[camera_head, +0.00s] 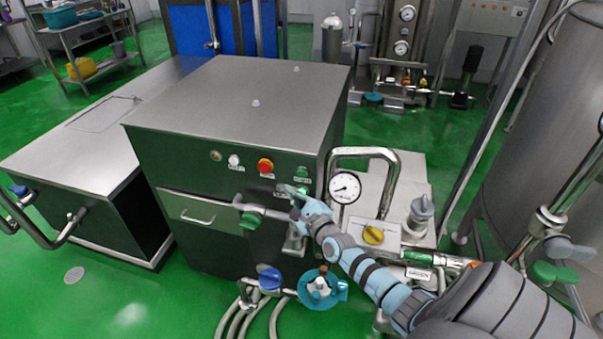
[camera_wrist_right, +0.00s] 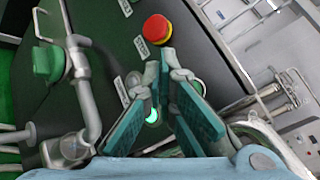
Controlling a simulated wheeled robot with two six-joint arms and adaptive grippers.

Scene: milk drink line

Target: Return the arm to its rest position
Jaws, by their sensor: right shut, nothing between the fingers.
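My right arm (camera_head: 375,280) reaches in from the lower right of the head view toward the control panel of a steel cabinet (camera_head: 235,90). My right gripper (camera_head: 288,190) is at the panel's lower right, shut and empty. In the wrist view its teal-padded fingers (camera_wrist_right: 166,75) come together below a red button (camera_wrist_right: 157,29). A lit green button (camera_wrist_right: 152,117) shows between the fingers. I cannot tell whether the fingertips touch the panel. My left gripper is not in view.
A green-handled valve (camera_head: 249,221) and pipe stand out beside the gripper. A blue valve (camera_head: 270,278) and teal wheel (camera_head: 318,288) sit below. Green floor (camera_head: 125,310) is clear at lower left.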

